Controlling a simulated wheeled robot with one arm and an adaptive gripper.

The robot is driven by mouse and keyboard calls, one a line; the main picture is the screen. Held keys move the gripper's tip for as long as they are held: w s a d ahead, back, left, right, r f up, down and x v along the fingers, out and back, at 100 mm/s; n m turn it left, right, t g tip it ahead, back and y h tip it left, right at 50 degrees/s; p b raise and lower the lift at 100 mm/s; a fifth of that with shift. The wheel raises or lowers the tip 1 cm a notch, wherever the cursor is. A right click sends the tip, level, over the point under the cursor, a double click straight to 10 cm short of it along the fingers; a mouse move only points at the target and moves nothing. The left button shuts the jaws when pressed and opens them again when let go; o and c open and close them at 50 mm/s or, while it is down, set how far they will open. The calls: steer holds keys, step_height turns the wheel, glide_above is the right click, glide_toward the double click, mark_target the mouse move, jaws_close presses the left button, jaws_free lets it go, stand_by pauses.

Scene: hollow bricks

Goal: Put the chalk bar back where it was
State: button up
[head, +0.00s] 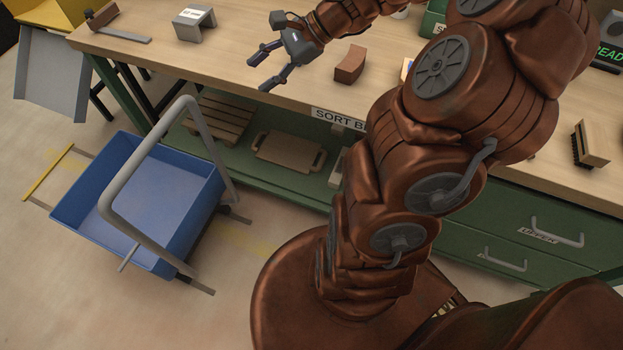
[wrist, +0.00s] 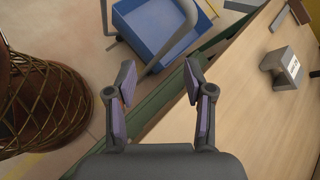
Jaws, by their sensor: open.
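My gripper (head: 259,74) is open with nothing between its fingers, over the front edge of the workbench left of a brown curved brick. In the wrist view its two fingers (wrist: 159,78) stand apart, with the bench edge and floor beyond them. A pale bar-shaped piece (head: 338,166) is on the green lower shelf below the label, partly hidden by my arm. It may be the chalk bar, but I cannot tell for sure.
The brown curved brick (head: 350,64) and a grey labelled block (head: 195,24) stand on the workbench (head: 230,45). A blue cart (head: 84,208) stands on the floor at left. A wooden board (head: 286,152) and a slatted pallet (head: 218,118) lie on the lower shelf.

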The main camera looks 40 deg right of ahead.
steer(key=s+a+n+g+h, duration=0.45)
steer(key=s+a+n, duration=0.55)
steer(key=s+a, duration=0.25)
steer(key=s+d+f+n+g+h, duration=0.1)
steer(key=s+d+n+h, duration=0.1)
steer(key=s+n, duration=0.2)
steer(key=s+d+f+n+g+h, duration=0.1)
steer(key=s+n, duration=0.3)
steer(key=s, duration=0.5)
steer(key=shift+s+d+h, duration=0.3)
steer(key=shift+d+h, duration=0.5)
steer(key=shift+h, duration=0.05)
step_height(320, 180, up, 4)
steer(key=p, duration=0.3)
steer(key=shift+f+p, duration=0.25)
steer(key=shift+p, duration=0.05)
